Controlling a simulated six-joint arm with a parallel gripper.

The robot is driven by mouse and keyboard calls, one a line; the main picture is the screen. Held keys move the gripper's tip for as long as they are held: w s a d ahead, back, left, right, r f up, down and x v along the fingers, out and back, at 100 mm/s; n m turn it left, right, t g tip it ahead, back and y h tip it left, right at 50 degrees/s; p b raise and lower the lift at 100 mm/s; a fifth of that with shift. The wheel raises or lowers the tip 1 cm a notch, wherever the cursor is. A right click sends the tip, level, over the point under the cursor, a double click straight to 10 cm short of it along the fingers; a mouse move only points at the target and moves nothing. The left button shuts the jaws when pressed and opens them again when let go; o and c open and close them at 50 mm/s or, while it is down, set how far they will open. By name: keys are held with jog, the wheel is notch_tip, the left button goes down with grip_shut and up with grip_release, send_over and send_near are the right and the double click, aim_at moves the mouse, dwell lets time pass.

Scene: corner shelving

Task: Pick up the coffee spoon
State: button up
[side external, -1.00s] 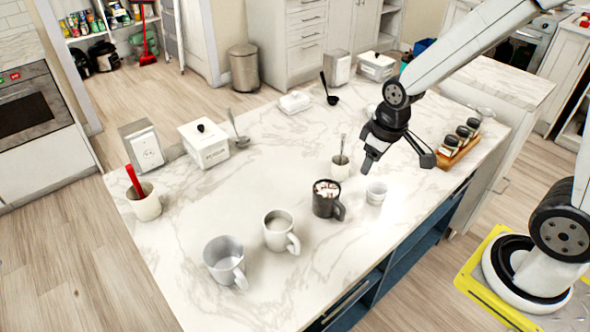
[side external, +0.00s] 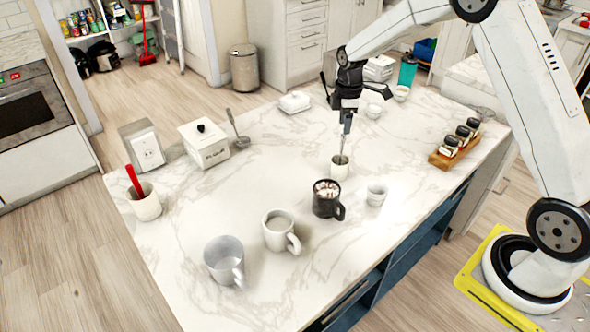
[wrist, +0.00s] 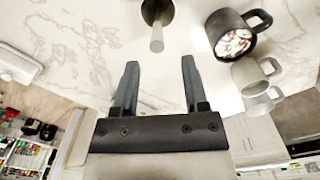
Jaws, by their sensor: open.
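In the wrist view my gripper (wrist: 160,66) is open and empty. The handle end shows just beyond the fingertips, roughly between them; I cannot tell the exact depth gap.
A dark mug of marshmallows (side external: 327,202), a light mug (side external: 279,232) and a grey mug (side external: 224,262) stand in front. A small white cup (side external: 376,194) is close by. A jar rack (side external: 453,146) is at right, and a lidded box (side external: 205,145) at left. The counter's middle left is clear.

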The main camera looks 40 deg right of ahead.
aim_at(343, 144)
jog(key=shift+d+f, duration=0.15)
jog(key=shift+f, duration=3.8)
jog(key=shift+w, duration=0.1)
grip_shut()
